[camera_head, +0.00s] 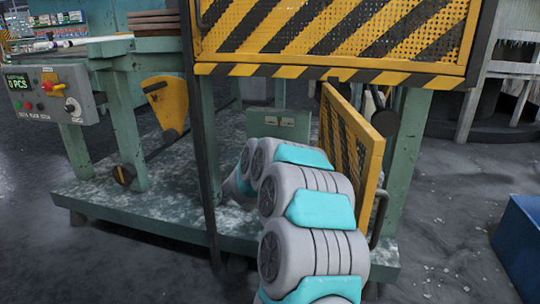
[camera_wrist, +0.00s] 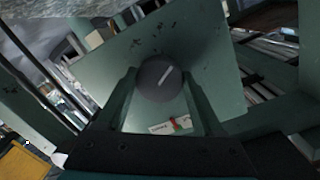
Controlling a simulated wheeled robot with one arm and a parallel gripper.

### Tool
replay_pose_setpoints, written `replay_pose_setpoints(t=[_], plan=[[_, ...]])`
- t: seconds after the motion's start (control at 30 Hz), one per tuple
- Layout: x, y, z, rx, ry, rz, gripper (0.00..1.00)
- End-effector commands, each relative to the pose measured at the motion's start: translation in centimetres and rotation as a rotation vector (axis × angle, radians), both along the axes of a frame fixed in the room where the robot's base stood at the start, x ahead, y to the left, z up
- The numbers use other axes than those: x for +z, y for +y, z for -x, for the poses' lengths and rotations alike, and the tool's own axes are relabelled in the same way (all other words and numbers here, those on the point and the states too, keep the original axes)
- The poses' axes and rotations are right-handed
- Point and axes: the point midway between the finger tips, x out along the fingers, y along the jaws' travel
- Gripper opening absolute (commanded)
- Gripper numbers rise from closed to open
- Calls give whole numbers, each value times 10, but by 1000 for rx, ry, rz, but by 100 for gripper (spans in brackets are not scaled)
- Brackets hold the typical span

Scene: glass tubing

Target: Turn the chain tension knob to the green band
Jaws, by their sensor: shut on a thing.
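The dark round knob (camera_wrist: 158,80) sits on a green panel (camera_wrist: 215,60) in the wrist view. A white pointer line on its face slants toward the upper right of that picture. My gripper (camera_wrist: 160,82) is shut on the knob, one finger on each side. A small white label with red on it (camera_wrist: 170,126) shows between the fingers below the knob; its green band cannot be made out clearly. In the head view the green panel (camera_head: 280,124) stands behind my arm, and the knob and gripper are hidden.
A yellow-and-black mesh guard (camera_head: 330,30) hangs above my arm. An open yellow mesh door (camera_head: 350,140) stands just right of it. A dark post (camera_head: 200,130) is to the left. A control box (camera_head: 48,92) is at far left and a blue bin (camera_head: 520,235) at right.

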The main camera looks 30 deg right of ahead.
Motion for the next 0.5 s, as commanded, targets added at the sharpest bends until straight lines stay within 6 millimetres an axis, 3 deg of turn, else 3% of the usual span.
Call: replay_pose_setpoints(t=[0.37, 0.4, 0.5], plan=[[1, 0, 0, -1, -4, -2, 13], [1, 0, 0, -1, -4, -2, 71], [1, 0, 0, -1, -3, -1, 82]])
